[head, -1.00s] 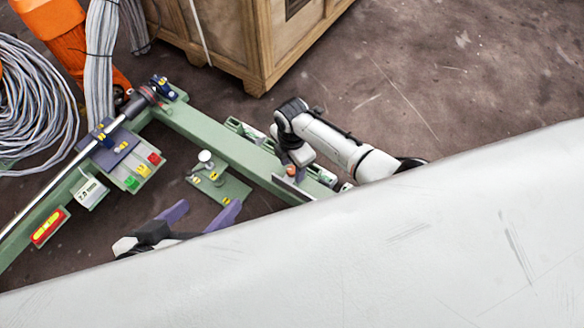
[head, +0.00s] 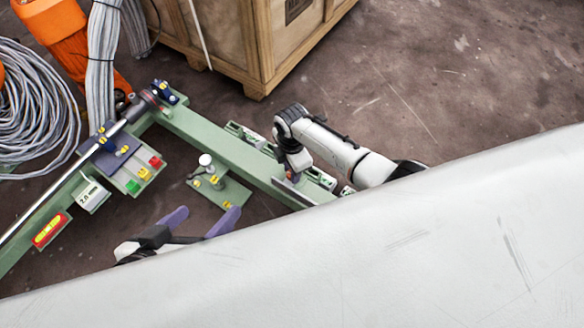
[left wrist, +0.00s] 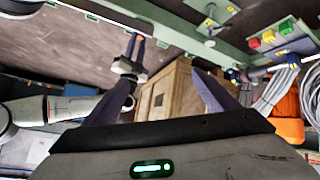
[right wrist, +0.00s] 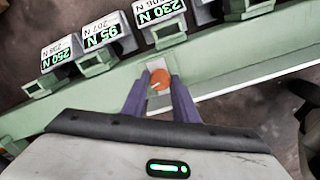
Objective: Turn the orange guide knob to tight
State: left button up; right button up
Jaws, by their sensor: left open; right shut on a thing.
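The orange guide knob (right wrist: 159,79) is a small round knob with a pale mark on its face, set on the green rail. In the right wrist view it sits between the purple fingertips of my right gripper (right wrist: 158,86), which is shut on it. In the head view my right gripper (head: 291,178) is at the rail and mostly hides the knob. My left gripper (head: 207,213) is open and empty, low in front of the small green plate. Its spread fingers also show in the left wrist view (left wrist: 165,85).
Several green-lit force readouts (right wrist: 103,37) line the rail beyond the knob. A green plate with a white-topped post (head: 220,190), a shaft (head: 50,195) and a block with coloured buttons (head: 140,172) lie left. A wooden crate (head: 250,50) stands behind. A large pale surface (head: 400,240) blocks the lower right.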

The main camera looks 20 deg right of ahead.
jog(key=m+p, duration=0.1)
jog(key=m, duration=0.3)
jog(key=shift+r+p, duration=0.1)
jog(key=shift+p, duration=0.2)
jog(key=m, duration=0.3)
jog(key=shift+p, duration=0.35)
jog(key=m, duration=0.3)
jog(key=shift+m+p, duration=0.3)
jog(key=shift+m, duration=0.1)
jog(key=m, duration=0.2)
jog(key=shift+a+m, duration=0.1)
jog(key=shift+m, duration=1.1)
jog(key=m, duration=0.3)
jog(key=shift+m+p, duration=0.3)
pick_arm(q)
jog(key=shift+s+a+f+g+y, duration=0.2)
jog(key=shift+a+f+y, duration=0.15)
jog(key=shift+a+f, duration=0.2)
jog(key=shift+s+a+f+g+y, duration=0.1)
jog(key=shift+s+a+f+y, duration=0.1)
jog(key=shift+a+f+y, duration=0.3)
pick_arm(e)
jog(key=shift+m, duration=0.5)
pick_arm(q)
jog(key=shift+a+r, duration=0.1)
